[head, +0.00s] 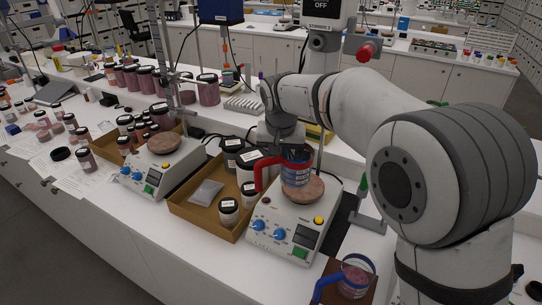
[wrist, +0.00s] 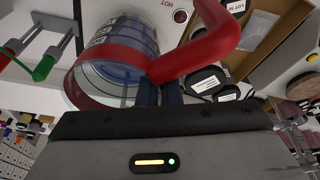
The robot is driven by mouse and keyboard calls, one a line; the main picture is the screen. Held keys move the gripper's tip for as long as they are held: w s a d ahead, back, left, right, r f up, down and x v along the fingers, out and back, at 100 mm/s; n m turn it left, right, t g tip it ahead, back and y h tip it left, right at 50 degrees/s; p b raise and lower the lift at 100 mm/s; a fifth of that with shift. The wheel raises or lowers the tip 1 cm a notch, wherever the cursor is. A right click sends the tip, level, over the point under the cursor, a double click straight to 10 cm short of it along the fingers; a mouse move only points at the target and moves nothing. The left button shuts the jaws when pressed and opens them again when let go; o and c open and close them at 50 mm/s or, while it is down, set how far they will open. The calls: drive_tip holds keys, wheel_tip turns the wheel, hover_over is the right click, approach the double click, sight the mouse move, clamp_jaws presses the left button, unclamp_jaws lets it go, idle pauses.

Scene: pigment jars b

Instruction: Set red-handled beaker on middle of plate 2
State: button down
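The red-handled beaker (head: 297,175), clear glass with blue contents and white markings, appears upright over the round brown top (head: 312,191) of the right-hand hotplate (head: 284,232). I cannot tell whether its base touches that top. Its red handle (head: 262,173) points left. My gripper (head: 284,150) is at the beaker's rim, partly hidden by the arm. In the wrist view the dark fingers (wrist: 159,93) are close together at the red handle (wrist: 205,50), beside the beaker (wrist: 122,48), and seem closed on it. A second hotplate (head: 155,172) with an empty top stands left. No plate number is readable.
A cardboard tray (head: 190,212) with several black-lidded jars lies between the hotplates. A blue-handled beaker (head: 355,275) stands at the front right. A stand rod rises behind each hotplate. Papers and jars cover the left bench.

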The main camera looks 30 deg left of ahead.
drive_tip(key=w+p, duration=0.3)
drive_tip(key=w, duration=0.4)
drive_tip(key=shift+w, duration=0.35)
idle(1.1)
